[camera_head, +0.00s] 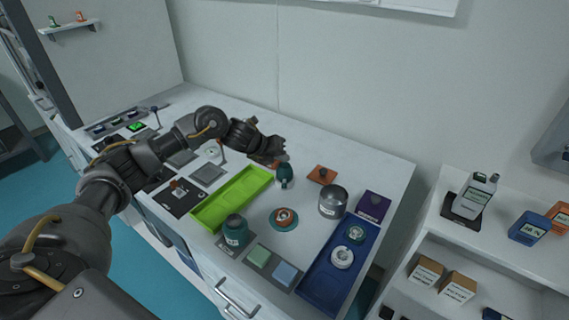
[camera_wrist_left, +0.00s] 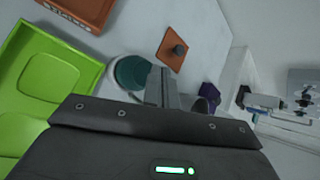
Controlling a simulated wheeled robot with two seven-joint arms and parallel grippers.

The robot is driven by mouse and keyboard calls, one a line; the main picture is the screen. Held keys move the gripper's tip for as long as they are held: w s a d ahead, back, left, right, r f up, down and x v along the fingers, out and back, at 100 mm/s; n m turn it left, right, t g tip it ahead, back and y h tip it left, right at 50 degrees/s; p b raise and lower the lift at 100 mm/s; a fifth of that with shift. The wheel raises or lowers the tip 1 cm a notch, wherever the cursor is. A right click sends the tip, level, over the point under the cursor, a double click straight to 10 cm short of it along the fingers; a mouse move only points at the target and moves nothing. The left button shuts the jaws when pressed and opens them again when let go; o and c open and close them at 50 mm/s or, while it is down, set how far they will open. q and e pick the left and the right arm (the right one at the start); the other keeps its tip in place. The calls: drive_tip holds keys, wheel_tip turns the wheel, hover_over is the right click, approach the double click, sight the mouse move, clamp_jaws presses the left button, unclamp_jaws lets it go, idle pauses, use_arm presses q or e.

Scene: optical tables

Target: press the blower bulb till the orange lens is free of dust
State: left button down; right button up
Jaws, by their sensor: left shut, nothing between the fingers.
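A dark teal bulb (camera_head: 284,174), which looks like the blower bulb, stands upright on the white table; its round teal top also shows in the left wrist view (camera_wrist_left: 130,72). A small round orange-brown piece (camera_head: 285,216), apparently the orange lens, sits on a teal disc in front of the bulb; its dust is too small to tell. My left gripper (camera_head: 282,153) is just behind and above the bulb. Its fingers (camera_wrist_left: 163,88) are shut and empty, and overlap the bulb's edge in the wrist view; contact cannot be told. My right gripper is out of view.
A green tray (camera_head: 214,217) lies left of the bulb. An orange plate with a knob (camera_head: 322,175), a metal cup (camera_head: 332,203) and a purple box (camera_head: 373,205) stand right. A blue tray (camera_head: 322,285) and a teal jar (camera_head: 235,231) are nearer the front.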

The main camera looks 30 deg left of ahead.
sight(282, 166)
use_arm(q)
drive_tip(key=shift+r, duration=0.1)
drive_tip(key=shift+r+p, duration=2)
drive_tip(key=shift+r, duration=0.45)
